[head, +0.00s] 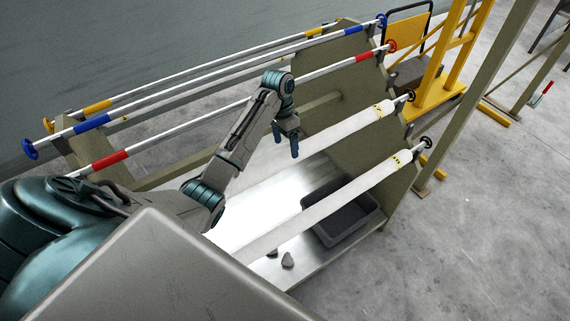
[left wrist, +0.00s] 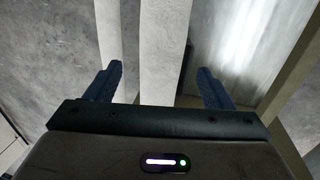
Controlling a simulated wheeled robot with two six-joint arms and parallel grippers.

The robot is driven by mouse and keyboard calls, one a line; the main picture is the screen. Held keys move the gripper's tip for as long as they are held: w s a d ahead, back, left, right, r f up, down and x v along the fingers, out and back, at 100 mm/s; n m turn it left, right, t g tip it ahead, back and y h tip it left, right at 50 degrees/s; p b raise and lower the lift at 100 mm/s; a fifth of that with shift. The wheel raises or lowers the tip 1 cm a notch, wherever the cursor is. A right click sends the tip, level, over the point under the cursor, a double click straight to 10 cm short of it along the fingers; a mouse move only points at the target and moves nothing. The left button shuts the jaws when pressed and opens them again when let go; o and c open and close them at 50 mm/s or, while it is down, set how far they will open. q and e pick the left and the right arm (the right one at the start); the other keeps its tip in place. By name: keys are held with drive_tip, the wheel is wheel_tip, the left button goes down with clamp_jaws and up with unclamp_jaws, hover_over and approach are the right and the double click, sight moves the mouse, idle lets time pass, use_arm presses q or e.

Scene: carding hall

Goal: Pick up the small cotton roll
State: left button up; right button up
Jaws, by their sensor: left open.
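Two white cotton rolls with yellow labels and black end knobs lie across the right part of a rack. The rear roll (head: 352,126) runs behind my left gripper (head: 286,145); the front roll (head: 350,187) is nearer the tray. I cannot tell from their looks which one is the small roll. My left gripper is open and empty, fingers pointing down by the rear roll. In the left wrist view a white roll (left wrist: 160,50) runs between the spread fingers of the gripper (left wrist: 160,88); whether they touch it is unclear. My right gripper is not in view.
Thin rods with red (head: 110,161), blue (head: 92,123) and yellow bands cross the rack behind. The olive end panel (head: 340,75) stands at right. Yellow frame (head: 440,80) stands beyond.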

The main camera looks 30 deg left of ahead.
sight(284, 152)
use_arm(q)
drive_tip(key=shift+s+d+f, duration=0.1)
drive_tip(key=shift+s+f, duration=0.1)
drive_tip(key=shift+f, duration=0.65)
drive_tip(key=shift+s+d+f, duration=0.1)
drive_tip(key=shift+s+f, duration=0.05)
drive_tip(key=shift+f, duration=0.75)
drive_tip(key=shift+s+f, duration=0.2)
drive_tip(key=shift+f, duration=0.65)
drive_tip(key=shift+r, duration=0.1)
clamp_jaws()
